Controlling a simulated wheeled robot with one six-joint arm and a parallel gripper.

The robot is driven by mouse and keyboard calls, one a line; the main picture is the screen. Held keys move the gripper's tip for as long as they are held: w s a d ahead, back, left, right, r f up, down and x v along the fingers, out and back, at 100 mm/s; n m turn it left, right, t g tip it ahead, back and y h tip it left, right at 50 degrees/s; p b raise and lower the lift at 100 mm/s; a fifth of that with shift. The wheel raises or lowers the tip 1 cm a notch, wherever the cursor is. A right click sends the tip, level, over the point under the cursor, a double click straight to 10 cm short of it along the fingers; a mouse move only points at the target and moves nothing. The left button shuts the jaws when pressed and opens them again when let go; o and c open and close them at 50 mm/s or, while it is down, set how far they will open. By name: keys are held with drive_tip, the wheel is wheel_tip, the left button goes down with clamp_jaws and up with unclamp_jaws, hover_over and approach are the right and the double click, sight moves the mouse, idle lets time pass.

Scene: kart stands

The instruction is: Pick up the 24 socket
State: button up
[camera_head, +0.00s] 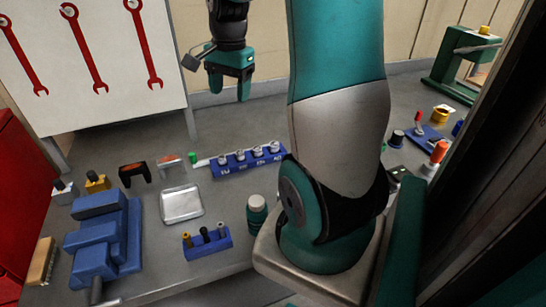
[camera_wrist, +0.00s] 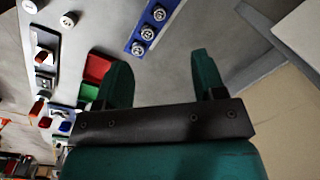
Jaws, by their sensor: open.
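A blue socket rail (camera_head: 232,172) stands on the grey bench in the head view, holding several silver sockets (camera_head: 257,152) in a row. White labels on its front are too small to read, so I cannot tell which is the 24 socket. Part of the rail (camera_wrist: 137,47) also shows at the top of the wrist view, with silver sockets (camera_wrist: 147,34) in it. My gripper (camera_head: 230,90) is open and empty, above and behind the rail near the wall. Its two fingers (camera_wrist: 161,70) show apart in the wrist view.
A blue vise (camera_head: 105,240), a metal tray (camera_head: 182,204) and a small blue holder (camera_head: 208,245) stand at left and front. A white tool board (camera_head: 95,70) with red wrenches rises at the back left.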

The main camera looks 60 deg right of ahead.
drive_tip(key=s+d+f+m, duration=0.2)
drive_tip(key=s+d+m, duration=0.1)
drive_tip(key=d+m, duration=0.15)
drive_tip(key=s+d+f+m, duration=0.2)
drive_tip(key=d+m, duration=0.1)
drive_tip(key=d, duration=0.3)
hover_over(274, 144)
drive_tip(key=shift+n+g, duration=0.25)
drive_tip(key=shift+g, duration=0.05)
drive_tip(key=f, duration=1)
drive_tip(key=shift+w+d, duration=0.15)
drive_tip(key=shift+d, duration=0.05)
drive_tip(key=f+p, duration=0.1)
drive_tip(key=f, duration=0.5)
drive_tip(key=shift+s+a+f+p, duration=0.2)
drive_tip(key=shift+f+p, duration=0.05)
drive_tip(key=shift+p, duration=0.1)
drive_tip(key=c, duration=1)
